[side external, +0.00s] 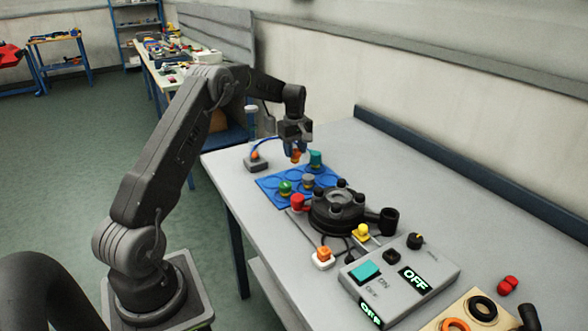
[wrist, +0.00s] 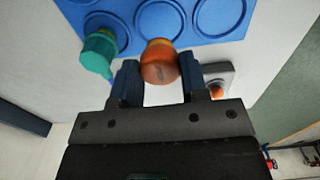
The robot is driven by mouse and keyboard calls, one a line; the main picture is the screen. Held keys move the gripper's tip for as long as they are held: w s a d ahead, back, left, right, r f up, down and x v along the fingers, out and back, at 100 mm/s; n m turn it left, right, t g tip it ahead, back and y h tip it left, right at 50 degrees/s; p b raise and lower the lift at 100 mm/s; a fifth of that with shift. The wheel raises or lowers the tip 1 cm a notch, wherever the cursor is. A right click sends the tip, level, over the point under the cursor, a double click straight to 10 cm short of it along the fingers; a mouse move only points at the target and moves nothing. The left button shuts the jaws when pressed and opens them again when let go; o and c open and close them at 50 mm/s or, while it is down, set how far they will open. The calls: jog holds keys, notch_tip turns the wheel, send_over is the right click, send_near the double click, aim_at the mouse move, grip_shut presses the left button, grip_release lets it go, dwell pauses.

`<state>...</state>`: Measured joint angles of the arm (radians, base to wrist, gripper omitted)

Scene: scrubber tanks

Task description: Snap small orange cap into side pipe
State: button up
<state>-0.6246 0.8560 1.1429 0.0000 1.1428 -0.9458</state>
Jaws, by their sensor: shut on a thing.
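My gripper (side external: 295,147) is shut on the small orange cap (side external: 296,156), above the far part of the blue tray. In the wrist view the orange cap (wrist: 160,64) sits between the two dark fingers, over a ring mark of the blue tray (wrist: 140,10). I cannot tell whether it touches the tray. The black tank unit (side external: 338,210) stands on the table nearer the side camera. A dark open pipe (side external: 389,218) sticks out at its right; I cannot tell whether this is the side pipe. A red cap (side external: 297,202) is at its left.
Teal (side external: 316,158), green (side external: 285,187) and grey (side external: 308,180) caps stand on the blue tray, the teal one close to my gripper. A small grey box (side external: 256,161) lies behind. A yellow-topped piece (side external: 361,231), an orange-topped piece (side external: 323,254) and an OFF-marked control box (side external: 398,275) are in front.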

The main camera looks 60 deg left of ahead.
jog(key=w+d+r+m, duration=0.2)
jog(key=w+d+r, duration=0.1)
jog(key=d, duration=0.8)
jog(key=w+d+r+m, duration=0.2)
jog(key=d, duration=1)
jog(key=w+d+r+m, duration=0.2)
jog(key=w+d+r, duration=0.1)
jog(key=d, duration=0.8)
jog(key=shift+f, duration=2.95)
jog(key=shift+f, duration=0.4)
jog(key=shift+f, duration=0.3)
jog(key=shift+f, duration=1.4)
jog(key=o, duration=1.1)
jog(key=shift+o, duration=0.4)
jog(key=shift+r, duration=0.1)
